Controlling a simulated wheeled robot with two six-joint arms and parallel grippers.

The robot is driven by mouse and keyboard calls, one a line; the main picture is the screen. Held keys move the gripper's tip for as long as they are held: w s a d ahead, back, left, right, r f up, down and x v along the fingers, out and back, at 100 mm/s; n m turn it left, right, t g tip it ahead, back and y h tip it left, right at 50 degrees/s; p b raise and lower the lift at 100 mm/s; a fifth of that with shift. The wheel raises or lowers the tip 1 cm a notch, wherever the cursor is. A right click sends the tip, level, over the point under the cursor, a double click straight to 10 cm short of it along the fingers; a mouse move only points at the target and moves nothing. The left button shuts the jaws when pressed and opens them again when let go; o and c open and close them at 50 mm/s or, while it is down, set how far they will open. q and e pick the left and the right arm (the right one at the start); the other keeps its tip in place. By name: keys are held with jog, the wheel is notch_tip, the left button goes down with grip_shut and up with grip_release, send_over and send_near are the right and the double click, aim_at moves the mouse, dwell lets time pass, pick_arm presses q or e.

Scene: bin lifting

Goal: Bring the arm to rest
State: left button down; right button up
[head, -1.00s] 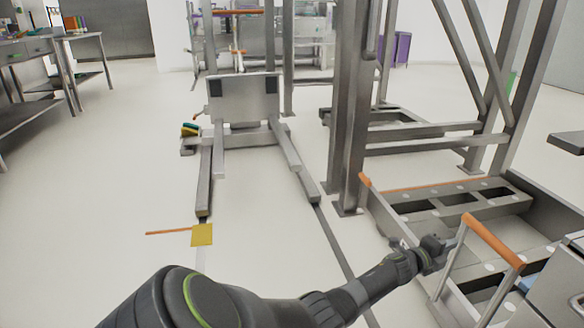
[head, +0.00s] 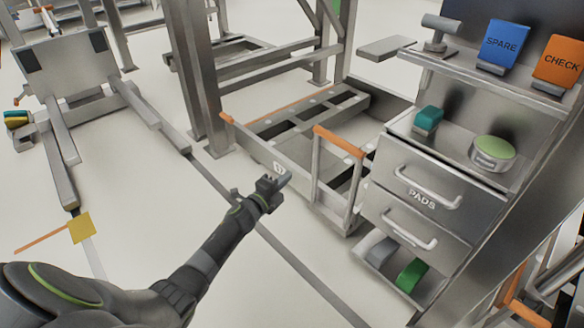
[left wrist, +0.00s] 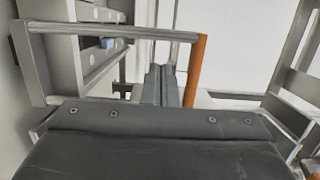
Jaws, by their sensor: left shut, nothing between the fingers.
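My left arm comes in from the lower left of the head view. Its gripper (head: 276,184) is over the floor, to the left of the metal frame with the orange-topped handle. The gripper is shut and empty. My right gripper is in neither view.
The handled frame (head: 340,145) and a steel cabinet (head: 440,185) with drawers stand right of the gripper. A tall post (head: 200,80) stands behind. A lift cart (head: 72,62) and a yellow square (head: 81,228) are at left. Floor between is clear.

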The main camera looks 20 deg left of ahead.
pick_arm(q)
jog(key=shift+s+r, duration=0.1)
jog(key=shift+s, duration=0.25)
